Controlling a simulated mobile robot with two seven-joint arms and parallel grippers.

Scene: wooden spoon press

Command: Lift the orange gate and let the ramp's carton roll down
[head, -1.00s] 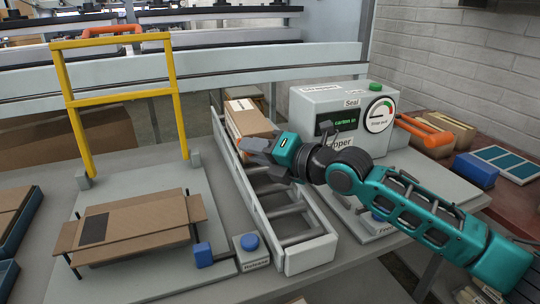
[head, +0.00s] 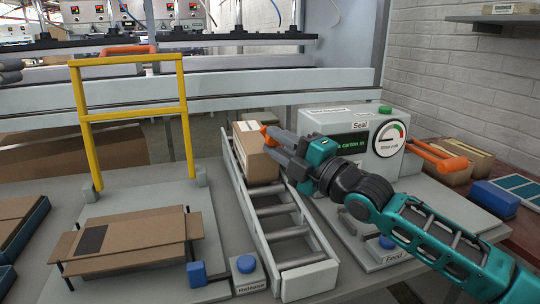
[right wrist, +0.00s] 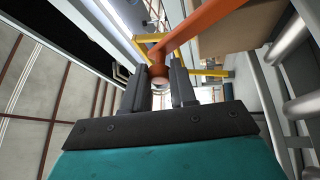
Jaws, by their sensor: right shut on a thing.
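The brown carton (head: 258,168) sits at the upper end of the roller ramp (head: 293,243), between its rails. My right gripper (head: 274,142) is beside the carton's upper right edge, with its fingers shut on the orange gate's bar. A small orange part of the gate (head: 266,131) shows at the fingertips, against the carton's top. In the right wrist view the orange bar (right wrist: 158,72) passes between the two dark fingers. The rest of the gate is hidden in the head view. My left gripper is out of view.
The strapper machine (head: 347,125) with a dial stands right of the ramp, behind my right arm. A yellow frame (head: 82,127) and flat cardboard (head: 135,240) are at left. A blue release button (head: 245,264) is beside the ramp's lower end. The lower rollers are clear.

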